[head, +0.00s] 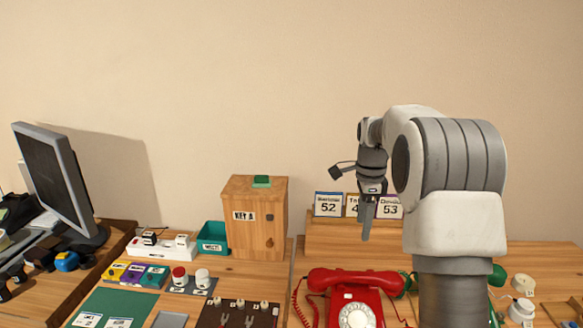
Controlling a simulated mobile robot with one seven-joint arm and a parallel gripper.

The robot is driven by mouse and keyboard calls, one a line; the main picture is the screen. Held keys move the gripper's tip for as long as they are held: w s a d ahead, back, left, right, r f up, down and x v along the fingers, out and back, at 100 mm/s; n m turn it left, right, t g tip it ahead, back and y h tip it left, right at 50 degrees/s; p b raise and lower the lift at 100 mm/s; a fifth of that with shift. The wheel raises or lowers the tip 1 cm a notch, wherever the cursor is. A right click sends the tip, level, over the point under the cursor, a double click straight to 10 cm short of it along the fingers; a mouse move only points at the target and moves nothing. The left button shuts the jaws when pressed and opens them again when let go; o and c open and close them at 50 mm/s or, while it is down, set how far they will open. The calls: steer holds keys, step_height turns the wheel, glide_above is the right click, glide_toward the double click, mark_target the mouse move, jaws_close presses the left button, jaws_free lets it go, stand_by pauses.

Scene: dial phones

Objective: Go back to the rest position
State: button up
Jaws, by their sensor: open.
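My gripper (366,222) hangs pointing down at the end of my arm, at the centre right of the head view. It is above the desk and in front of the wooden ledge with cards, apart from the things below. Its jaws show edge-on, and nothing is seen between them. A red dial phone (356,299) stands on the desk below, its handset lying across its top. My arm hides part of the desk to the right.
A wooden cabinet (256,219) stands at the back, with a teal bin (212,237) beside it. Number cards (328,204) stand on the ledge. A monitor (55,180) is at left. Small devices and a dark board (238,315) cover the front. The wall above is bare.

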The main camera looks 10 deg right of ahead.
steer(key=s+a+r+n+t, duration=0.1)
steer(key=s+a+r+n, duration=0.2)
steer(key=s+r+n, duration=0.3)
steer(key=s+a+r+n+t, duration=0.2)
steer(key=s+a+r+n, duration=0.15)
steer(key=s, duration=0.45)
steer(key=s+a+f+n+t, duration=0.1)
steer(key=s+a+n, duration=0.1)
steer(key=s+n, duration=0.3)
steer(key=s+a+f+n+t, duration=0.1)
steer(key=s+n, duration=0.4)
steer(key=s, duration=0.7)
steer(key=shift+s+a, duration=0.4)
steer(key=shift+a, duration=0.45)
steer(key=shift+f, duration=0.1)
